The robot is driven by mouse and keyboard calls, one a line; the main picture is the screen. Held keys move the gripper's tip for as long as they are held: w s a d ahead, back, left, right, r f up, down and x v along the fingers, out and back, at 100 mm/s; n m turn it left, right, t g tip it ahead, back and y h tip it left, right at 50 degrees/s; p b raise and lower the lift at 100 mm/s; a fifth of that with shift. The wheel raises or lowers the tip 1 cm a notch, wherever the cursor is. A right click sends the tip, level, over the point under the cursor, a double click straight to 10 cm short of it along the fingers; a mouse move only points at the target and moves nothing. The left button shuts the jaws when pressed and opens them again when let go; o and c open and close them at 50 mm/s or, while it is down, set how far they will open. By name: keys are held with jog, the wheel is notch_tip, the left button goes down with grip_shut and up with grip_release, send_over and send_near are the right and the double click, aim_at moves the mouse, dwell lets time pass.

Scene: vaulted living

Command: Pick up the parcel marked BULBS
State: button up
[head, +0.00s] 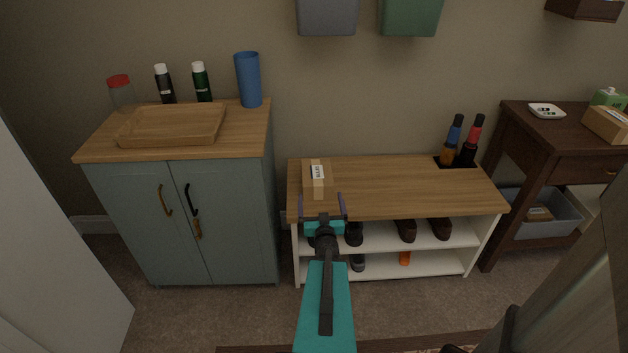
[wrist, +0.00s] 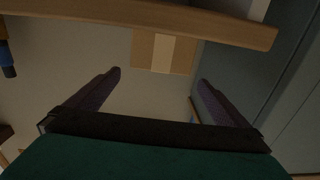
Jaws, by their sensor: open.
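A small brown cardboard parcel (head: 307,177) stands at the left end of the wooden bench top. It has a pale tape strip and a white label with dark sideways lettering too small to read surely. My gripper (head: 321,203) is open and empty, in front of the parcel in the head view. In the wrist view the parcel (wrist: 145,52) shows beyond and between the two spread fingers (wrist: 160,78), apart from them. My gripper covers the bench's front edge just below the parcel in the head view.
The bench (head: 400,185) holds two bottles (head: 467,142) at its right; shoes sit on shelves below. A blue-grey cabinet (head: 180,215) with a wooden tray (head: 172,137) stands close left. Another brown box (head: 607,125) lies on the dark side table (head: 550,135). The bench's middle is clear.

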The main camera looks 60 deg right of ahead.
aim_at(317, 175)
jog(key=shift+w, duration=0.15)
jog(key=shift+w+d+f+b, duration=0.2)
jog(key=shift+w+d+b, duration=0.15)
jog(key=shift+b, duration=0.6)
jog(key=b+x, duration=0.1)
jog(key=b, duration=0.1)
jog(key=shift+w+d+b, duration=0.15)
jog(key=shift+d+b, duration=0.2)
jog(key=shift+d, duration=0.05)
jog(key=shift+w+d+b, duration=0.3)
jog(key=shift+d+b, duration=0.05)
jog(key=shift+b, duration=0.75)
jog(key=b+x, duration=0.1)
jog(key=b, duration=0.3)
jog(key=shift+w+d+b, duration=0.2)
jog(key=shift+d+b, duration=0.15)
jog(key=shift+b, duration=0.05)
jog(key=shift+r+x, duration=0.2)
jog(key=shift+x, duration=1.25)
jog(key=shift+b+x, duration=0.75)
jog(key=shift+x, duration=1.85)
jog(key=shift+r, duration=0.1)
